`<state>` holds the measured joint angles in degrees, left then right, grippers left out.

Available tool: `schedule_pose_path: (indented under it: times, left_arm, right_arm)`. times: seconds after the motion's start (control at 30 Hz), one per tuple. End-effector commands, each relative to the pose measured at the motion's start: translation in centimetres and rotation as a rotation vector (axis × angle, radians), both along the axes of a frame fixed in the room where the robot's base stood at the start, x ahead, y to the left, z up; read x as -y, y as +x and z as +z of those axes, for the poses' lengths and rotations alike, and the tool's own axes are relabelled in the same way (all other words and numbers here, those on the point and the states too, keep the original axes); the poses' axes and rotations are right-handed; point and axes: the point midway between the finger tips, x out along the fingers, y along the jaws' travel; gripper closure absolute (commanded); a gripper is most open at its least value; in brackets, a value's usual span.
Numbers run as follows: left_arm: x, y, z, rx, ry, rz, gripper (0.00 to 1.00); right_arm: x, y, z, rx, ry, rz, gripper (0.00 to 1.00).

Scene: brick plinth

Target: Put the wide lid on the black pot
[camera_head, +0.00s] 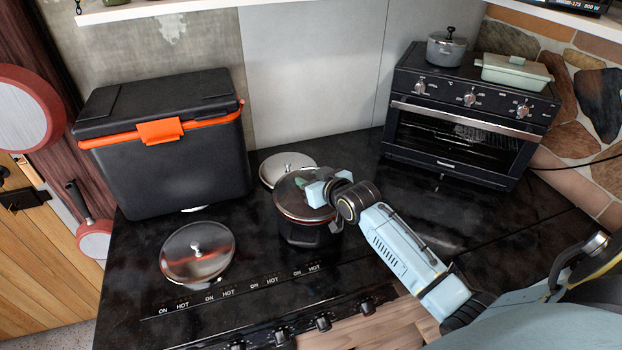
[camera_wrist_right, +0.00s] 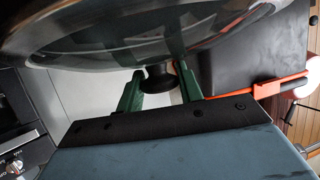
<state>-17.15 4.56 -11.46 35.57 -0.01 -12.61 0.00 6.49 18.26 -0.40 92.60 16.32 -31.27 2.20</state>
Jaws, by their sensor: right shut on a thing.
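The black pot (camera_head: 305,236) stands on the dark hob, right of its middle. A wide glass lid (camera_head: 290,205) with a pale metal rim is over the pot's mouth and hides it. In the head view I cannot tell whether the rim rests on the pot or is slightly above it. My right gripper (camera_head: 312,188) is shut on this lid's knob. The right wrist view shows the dark knob (camera_wrist_right: 159,78) between the green fingers of the gripper (camera_wrist_right: 160,85), with the lid's glass (camera_wrist_right: 130,40) filling the top. My left gripper is not in view.
Another glass lid (camera_head: 190,265) with a silver knob lies on the hob at left. A light grey lid (camera_head: 283,163) lies behind the pot. A black cooler box (camera_head: 175,165) with an orange latch stands back left, and an oven (camera_head: 460,140) back right. Clear counter lies between pot and oven.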

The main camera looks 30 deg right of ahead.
Motion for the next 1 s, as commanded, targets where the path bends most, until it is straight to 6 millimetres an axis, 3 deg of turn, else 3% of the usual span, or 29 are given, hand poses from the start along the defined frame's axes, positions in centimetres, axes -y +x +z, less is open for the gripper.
schedule_pose_path:
  times: [0.9,0.93,1.0]
  left_arm:
    - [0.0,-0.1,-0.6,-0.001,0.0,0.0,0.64]
    - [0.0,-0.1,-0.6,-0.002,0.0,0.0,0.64]
    - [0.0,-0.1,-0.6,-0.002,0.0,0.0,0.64]
  right_arm:
    - [0.0,0.1,-1.1,0.004,0.0,0.0,0.98]
    - [0.0,0.1,-1.1,0.004,0.0,0.0,0.62]
    - [0.0,0.1,-1.0,0.004,0.0,0.0,0.53]
